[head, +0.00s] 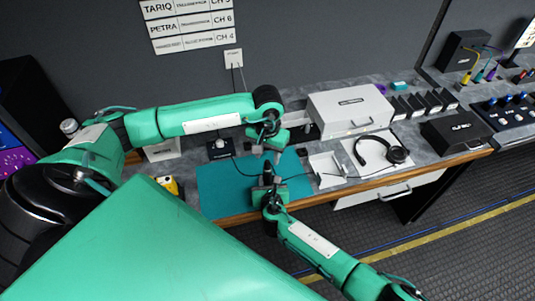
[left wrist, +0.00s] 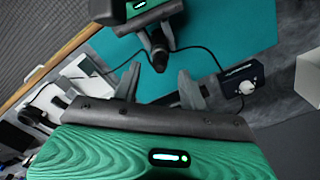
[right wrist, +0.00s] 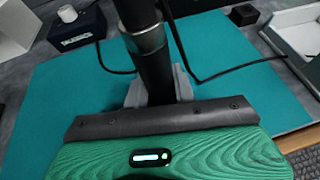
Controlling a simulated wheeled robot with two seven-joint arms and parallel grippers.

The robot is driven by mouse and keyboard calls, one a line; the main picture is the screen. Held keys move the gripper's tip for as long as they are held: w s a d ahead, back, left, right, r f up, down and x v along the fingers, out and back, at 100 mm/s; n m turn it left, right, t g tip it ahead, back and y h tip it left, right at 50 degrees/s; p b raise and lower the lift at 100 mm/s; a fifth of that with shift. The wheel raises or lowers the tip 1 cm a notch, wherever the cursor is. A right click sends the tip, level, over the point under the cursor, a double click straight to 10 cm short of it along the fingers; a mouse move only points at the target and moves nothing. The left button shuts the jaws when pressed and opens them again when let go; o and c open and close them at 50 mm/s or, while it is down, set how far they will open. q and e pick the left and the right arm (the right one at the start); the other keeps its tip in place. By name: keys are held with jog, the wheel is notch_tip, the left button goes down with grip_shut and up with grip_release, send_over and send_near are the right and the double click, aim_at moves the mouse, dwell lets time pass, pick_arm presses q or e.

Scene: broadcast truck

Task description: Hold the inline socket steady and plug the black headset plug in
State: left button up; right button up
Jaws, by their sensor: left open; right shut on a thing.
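My right gripper (head: 268,193) is shut on an upright black cylinder, apparently the inline socket (right wrist: 155,72), above the teal mat. A silver ring tops this part. A further black part, apparently the headset plug (right wrist: 137,12), stands in line above the ring with no visible gap; how deep it sits is hidden. One cable runs left to the knobbed box; another loops down from the top and off right. My left gripper (head: 267,150) is open and empty, its fingers (left wrist: 160,88) just short of the black piece (left wrist: 160,52) in the left wrist view.
The teal mat (head: 222,185) lies on the desk near its wooden front edge. The knobbed box (head: 219,148) stands behind it. The headset (head: 385,152) lies on a white board at right, beside a white tray (head: 326,168). A large white box (head: 350,108) stands behind.

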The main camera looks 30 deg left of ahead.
aim_at(268, 160)
pick_arm(q)
notch_tip(268, 160, up, 8)
jog(key=shift+r, duration=0.25)
pick_arm(e)
jog(key=o, duration=1.1)
jog(key=shift+s, duration=0.1)
